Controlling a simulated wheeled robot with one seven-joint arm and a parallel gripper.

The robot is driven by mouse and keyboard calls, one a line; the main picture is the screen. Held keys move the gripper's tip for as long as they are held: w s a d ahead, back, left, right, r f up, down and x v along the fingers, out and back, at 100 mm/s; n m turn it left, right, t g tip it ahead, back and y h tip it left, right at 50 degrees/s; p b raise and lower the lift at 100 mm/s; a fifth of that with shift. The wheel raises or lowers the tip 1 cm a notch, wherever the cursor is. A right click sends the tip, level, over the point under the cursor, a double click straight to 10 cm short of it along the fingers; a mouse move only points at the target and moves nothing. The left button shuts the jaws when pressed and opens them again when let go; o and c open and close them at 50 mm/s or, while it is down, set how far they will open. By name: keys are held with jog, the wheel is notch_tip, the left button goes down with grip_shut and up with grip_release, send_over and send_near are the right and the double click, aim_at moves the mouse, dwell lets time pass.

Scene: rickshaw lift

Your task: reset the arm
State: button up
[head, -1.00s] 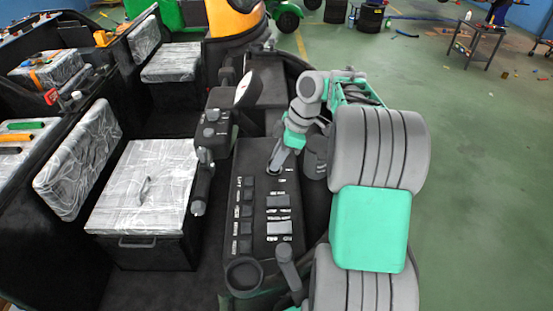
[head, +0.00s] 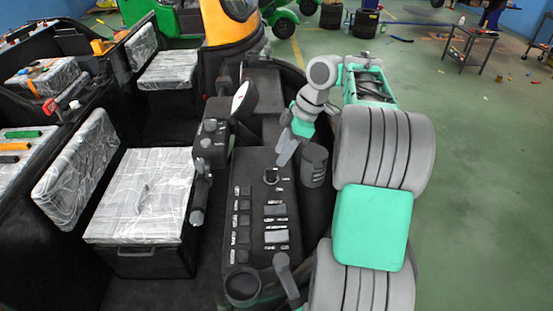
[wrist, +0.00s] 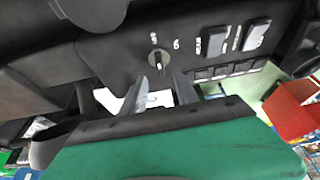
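My gripper (head: 284,158) is above the far end of the black control panel (head: 255,200), pointing down. In the wrist view my gripper (wrist: 161,78) shows two grey fingers with a clear gap between them and nothing held. A small round key-like knob (head: 271,176) on the panel stands just below and in front of the fingers, apart from them in the picture. In the wrist view the knob (wrist: 158,61) lies beyond the fingertips. My arm bends up from the gripper to the right, over the green and grey parts of my body.
Rocker switches (head: 275,211) and a cup holder (head: 242,284) are on the panel. A dark cylinder (head: 314,165) stands close right of my gripper. A lever (head: 288,278) rises at the near end. A wrapped seat (head: 143,195) is at the left. Open green floor lies to the right.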

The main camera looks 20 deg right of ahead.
jog(key=shift+d+r, duration=0.15)
jog(key=shift+r, duration=0.2)
jog(key=s+a+r+m+t+h, duration=0.1)
jog(key=s+a+m, duration=0.15)
jog(key=a, duration=0.35)
jog(key=s+a+r+m, duration=0.1)
jog(key=a+r+m, duration=0.15)
jog(key=a, duration=0.35)
jog(key=s+f+m+h, duration=0.1)
jog(key=s+m, duration=0.2)
jog(key=s, duration=0.1)
jog(key=s+a+f+m+t+h, duration=0.1)
jog(key=s+f+m, duration=0.1)
jog(key=s, duration=0.1)
jog(key=s+a+f+m+h, duration=0.1)
jog(key=s+f+m, duration=0.1)
jog(key=s+m, duration=0.1)
jog(key=shift+s+f+m+t, duration=0.15)
jog(key=shift+s+t, duration=0.05)
jog(key=shift+s, duration=0.25)
jog(key=shift+s+f+m+t, duration=0.1)
jog(key=shift+s+m+t, duration=0.1)
jog(key=shift+s, duration=0.2)
